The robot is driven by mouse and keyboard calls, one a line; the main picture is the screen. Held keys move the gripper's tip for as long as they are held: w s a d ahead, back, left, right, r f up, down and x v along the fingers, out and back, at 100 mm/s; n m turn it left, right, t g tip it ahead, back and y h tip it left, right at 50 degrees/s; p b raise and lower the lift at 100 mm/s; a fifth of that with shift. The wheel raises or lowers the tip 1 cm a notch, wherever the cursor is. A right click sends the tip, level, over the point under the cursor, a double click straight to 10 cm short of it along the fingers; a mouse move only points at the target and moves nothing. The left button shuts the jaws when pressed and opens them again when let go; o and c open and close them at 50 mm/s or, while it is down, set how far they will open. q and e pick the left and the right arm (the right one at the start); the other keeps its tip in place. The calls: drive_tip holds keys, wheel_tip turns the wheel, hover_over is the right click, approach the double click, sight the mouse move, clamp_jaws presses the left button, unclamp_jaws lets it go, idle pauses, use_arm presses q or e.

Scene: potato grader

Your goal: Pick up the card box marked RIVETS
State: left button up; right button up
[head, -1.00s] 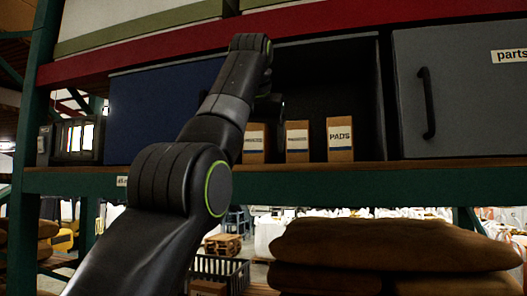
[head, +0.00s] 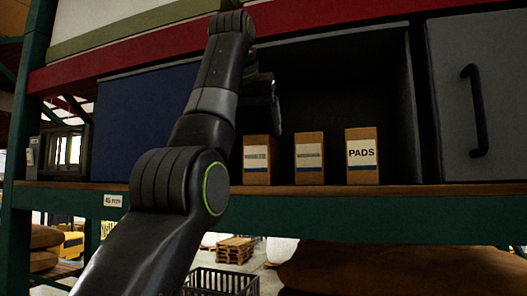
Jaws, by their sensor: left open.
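Three small brown card boxes stand upright in a row on the shelf, inside a dark open compartment. The right box (head: 362,172) reads PADS. The left box (head: 257,175) and the middle box (head: 309,176) have white and blue labels too small and blurred to read, so I cannot tell which is marked RIVETS. My left gripper (head: 274,115) is open and seen from behind my arm, in front of the compartment. It shows above and between the left and middle boxes, and slightly overlaps the left box's upper right edge. My right gripper is not in view.
A grey door (head: 500,100) with a black handle is right of the compartment, and a blue panel (head: 145,120) is left of it. The green shelf beam (head: 380,215) runs below the boxes. Brown sacks (head: 400,272) and a dark crate (head: 225,282) lie lower down.

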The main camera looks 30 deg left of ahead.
use_arm(q)
drive_tip(key=w+p, duration=0.1)
drive_tip(key=w, duration=0.1)
drive_tip(key=w+a+p, duration=0.1)
drive_tip(key=shift+r+p, duration=0.25)
drive_tip(key=shift+p, duration=0.05)
drive_tip(key=shift+w+f+p, duration=0.1)
drive_tip(key=shift+w+p, duration=0.2)
drive_tip(key=shift+w, duration=0.05)
drive_tip(key=shift+w+a+f, duration=0.25)
drive_tip(key=shift+w+f, duration=0.15)
drive_tip(key=x, duration=0.3)
drive_tip(key=shift+w+f, duration=0.15)
drive_tip(key=shift+w+a+f, duration=0.15)
drive_tip(key=shift+w+f, duration=0.2)
drive_tip(key=shift+w, duration=0.05)
drive_tip(key=shift+s, duration=0.15)
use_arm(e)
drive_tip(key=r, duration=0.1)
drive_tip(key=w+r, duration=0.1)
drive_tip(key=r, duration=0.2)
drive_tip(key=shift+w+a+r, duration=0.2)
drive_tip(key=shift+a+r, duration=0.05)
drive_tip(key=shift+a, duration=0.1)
use_arm(q)
drive_tip(key=shift+s+r, duration=0.1)
drive_tip(key=c, duration=1.2)
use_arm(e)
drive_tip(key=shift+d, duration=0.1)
